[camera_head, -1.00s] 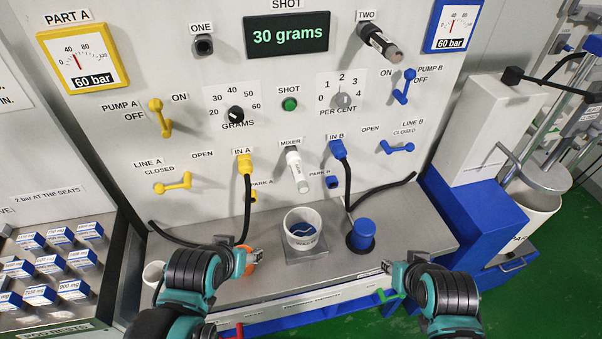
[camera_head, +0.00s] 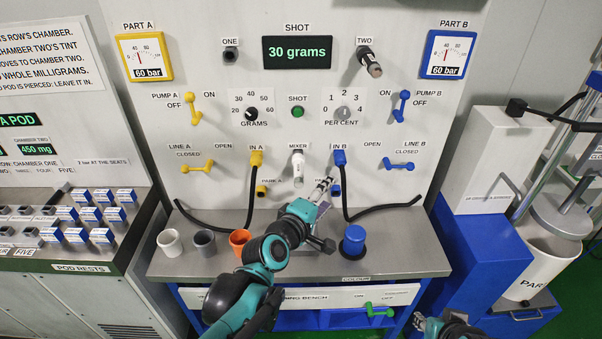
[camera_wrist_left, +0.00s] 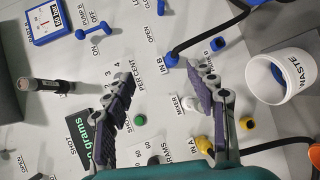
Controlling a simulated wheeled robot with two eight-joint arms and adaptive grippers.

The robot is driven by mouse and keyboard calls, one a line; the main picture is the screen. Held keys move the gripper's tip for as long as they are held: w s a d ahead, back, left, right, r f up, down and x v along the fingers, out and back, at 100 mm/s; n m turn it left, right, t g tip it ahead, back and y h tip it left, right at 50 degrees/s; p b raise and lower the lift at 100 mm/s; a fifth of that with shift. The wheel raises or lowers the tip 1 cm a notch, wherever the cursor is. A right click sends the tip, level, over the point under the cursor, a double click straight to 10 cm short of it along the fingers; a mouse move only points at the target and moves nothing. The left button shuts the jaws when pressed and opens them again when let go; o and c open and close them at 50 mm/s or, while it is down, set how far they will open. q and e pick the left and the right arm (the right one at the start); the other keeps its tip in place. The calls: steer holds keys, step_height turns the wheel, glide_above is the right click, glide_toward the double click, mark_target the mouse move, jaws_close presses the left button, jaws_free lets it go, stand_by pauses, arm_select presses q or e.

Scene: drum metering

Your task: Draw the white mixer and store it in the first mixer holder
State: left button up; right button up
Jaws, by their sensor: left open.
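The white mixer (camera_head: 298,170) hangs in the socket under the MIXER label, at the middle of the panel. In the left wrist view it (camera_wrist_left: 188,103) shows nearly end-on, beyond the fingers. My left gripper (camera_head: 328,184) is open and empty, in front of the panel to the right of the mixer and apart from it. Its two fingers (camera_wrist_left: 165,75) are spread in the left wrist view. Holder ONE (camera_head: 230,55), upper left, is empty. Holder TWO (camera_head: 363,52) holds a dark mixer (camera_head: 373,68). My right gripper (camera_head: 420,322) is at the bottom edge, partly cut off.
The waste cup (camera_wrist_left: 285,78) is hidden by my left arm in the head view. White (camera_head: 170,243), grey (camera_head: 204,243) and orange (camera_head: 240,241) cups and a blue capped pot (camera_head: 354,240) stand on the bench. Hoses flank the mixer.

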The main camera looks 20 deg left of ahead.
mark_target(299, 185)
arm_select(q)
steer(key=w+a+n+t+y, duration=0.3)
steer(key=w+n, duration=0.4)
steer(key=n, duration=0.4)
steer(key=w+a+f+n+y, duration=0.1)
steer(key=a+f+n+y, duration=0.1)
steer(key=n, duration=0.2)
steer(key=w+a+f+n+y, duration=0.1)
steer(key=a+f+n+y, duration=0.1)
steer(key=n, duration=0.3)
steer(key=w+a+f+n+y, duration=0.1)
steer(key=a+f+n+y, duration=0.1)
steer(key=n, duration=0.2)
steer(key=shift+w+a+f+b, duration=0.15)
steer(key=shift+f+b, duration=0.1)
steer(key=shift+b, duration=0.15)
steer(key=shift+a+f+n, duration=0.15)
steer(key=shift+f+n, duration=0.2)
steer(key=shift+n, duration=0.25)
steer(key=shift+w+a, duration=0.2)
steer(key=shift+w, duration=0.45)
steer(key=x, duration=0.7)
steer(key=shift+w+a+f, duration=0.1)
steer(key=shift+w+a, duration=0.05)
steer(key=shift+w, duration=0.1)
